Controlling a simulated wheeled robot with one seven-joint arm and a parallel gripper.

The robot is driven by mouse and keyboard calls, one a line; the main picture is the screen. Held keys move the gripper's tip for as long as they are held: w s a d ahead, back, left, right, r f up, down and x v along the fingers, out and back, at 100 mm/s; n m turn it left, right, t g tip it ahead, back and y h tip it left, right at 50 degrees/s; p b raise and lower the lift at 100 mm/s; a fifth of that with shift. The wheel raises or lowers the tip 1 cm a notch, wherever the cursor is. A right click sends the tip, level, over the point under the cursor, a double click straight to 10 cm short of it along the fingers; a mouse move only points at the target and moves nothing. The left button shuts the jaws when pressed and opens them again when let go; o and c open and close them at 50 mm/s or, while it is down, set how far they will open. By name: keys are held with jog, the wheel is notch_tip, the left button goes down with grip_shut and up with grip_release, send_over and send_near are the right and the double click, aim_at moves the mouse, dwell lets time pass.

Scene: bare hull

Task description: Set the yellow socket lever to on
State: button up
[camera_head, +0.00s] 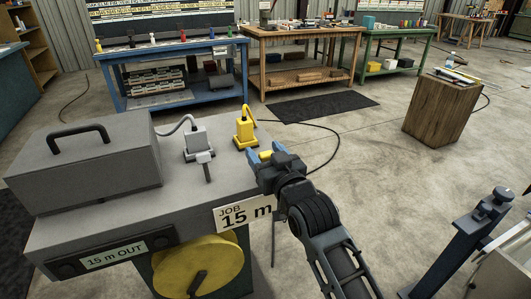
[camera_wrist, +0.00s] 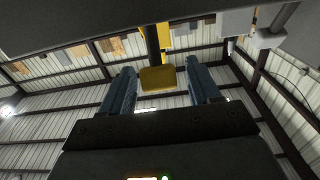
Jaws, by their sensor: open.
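The yellow socket (camera_head: 244,130) stands on the grey bench top near its right edge, with a cable at its back. Its lever's yellow end (camera_head: 265,155) shows just at my gripper (camera_head: 268,162). In the wrist view, my gripper (camera_wrist: 160,68) is open, with one finger on each side of the lever's yellow tip (camera_wrist: 158,79). A dark stem (camera_wrist: 152,44) runs from the tip up towards the yellow socket (camera_wrist: 165,38). Gaps show between the tip and both fingers. My gripper partly hides the lever in the head view, and its setting cannot be read.
A grey socket (camera_head: 197,136) with its own grey lever (camera_head: 206,160) stands left of the yellow one. A grey case (camera_head: 85,160) fills the bench's left. Open floor lies right.

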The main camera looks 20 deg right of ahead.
jog(key=shift+c, duration=0.3)
grip_shut()
dwell(0.3)
